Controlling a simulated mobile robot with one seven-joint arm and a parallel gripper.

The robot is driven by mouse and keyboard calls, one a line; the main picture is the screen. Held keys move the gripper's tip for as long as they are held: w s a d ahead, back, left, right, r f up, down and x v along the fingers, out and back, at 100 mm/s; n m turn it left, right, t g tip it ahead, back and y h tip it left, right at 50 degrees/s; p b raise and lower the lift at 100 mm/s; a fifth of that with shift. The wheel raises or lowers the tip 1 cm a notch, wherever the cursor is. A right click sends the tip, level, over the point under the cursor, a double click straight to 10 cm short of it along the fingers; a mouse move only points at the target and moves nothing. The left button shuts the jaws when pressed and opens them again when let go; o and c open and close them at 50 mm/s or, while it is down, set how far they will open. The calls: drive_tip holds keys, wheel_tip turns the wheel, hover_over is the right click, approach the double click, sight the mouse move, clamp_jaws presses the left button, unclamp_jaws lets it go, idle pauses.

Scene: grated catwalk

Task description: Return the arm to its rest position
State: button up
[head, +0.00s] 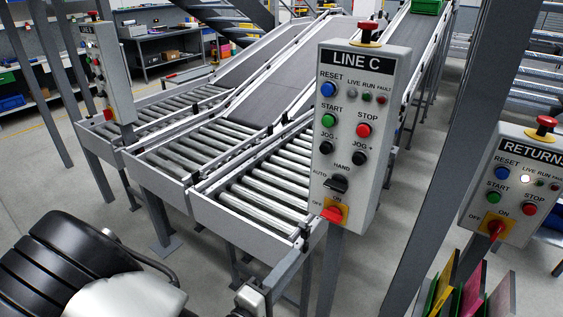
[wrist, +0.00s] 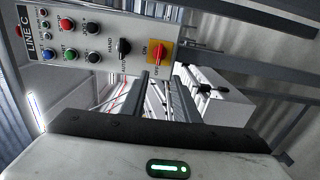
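My gripper (wrist: 156,92) shows in the wrist view as two dark fingers rising from a black bar and a white body with a green light. The fingers stand apart with nothing gripped between them. Beyond them is the grey LINE C panel (wrist: 84,40), turned sideways, with its red switch on a yellow plate (wrist: 157,52). The panel looks clear of the fingers, though the exact distance is hard to judge. In the head view, black and white parts of my arm (head: 70,265) fill the lower left; my fingers are not clearly visible there.
In the head view, the LINE C panel (head: 345,135) stands on a post in the middle. Roller conveyors (head: 265,180) run behind it. The RETURNS panel (head: 515,185) stands at right above coloured boards (head: 470,290). Another panel (head: 105,70) is at left. Grey floor is open at left.

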drive_tip(key=w+a+m+g+y, duration=0.5)
drive_tip(key=w+a+m+y, duration=0.1)
drive_tip(key=w+y, duration=0.15)
wheel_tip(320, 180, up, 10)
drive_tip(key=a+m+g+y, duration=0.1)
drive_tip(key=a+y, duration=0.1)
drive_tip(key=y, duration=0.4)
drive_tip(key=s+d+r+m+g, duration=0.1)
drive_tip(key=s+d+r+g, duration=0.1)
drive_tip(key=s+d+r, duration=0.6)
drive_tip(key=s+d+r+m+g+h, duration=0.1)
drive_tip(key=s+d+r+m+h, duration=0.2)
drive_tip(key=s+d, duration=0.7)
drive_tip(key=shift+s+d, duration=0.2)
drive_tip(key=shift+d, duration=0.2)
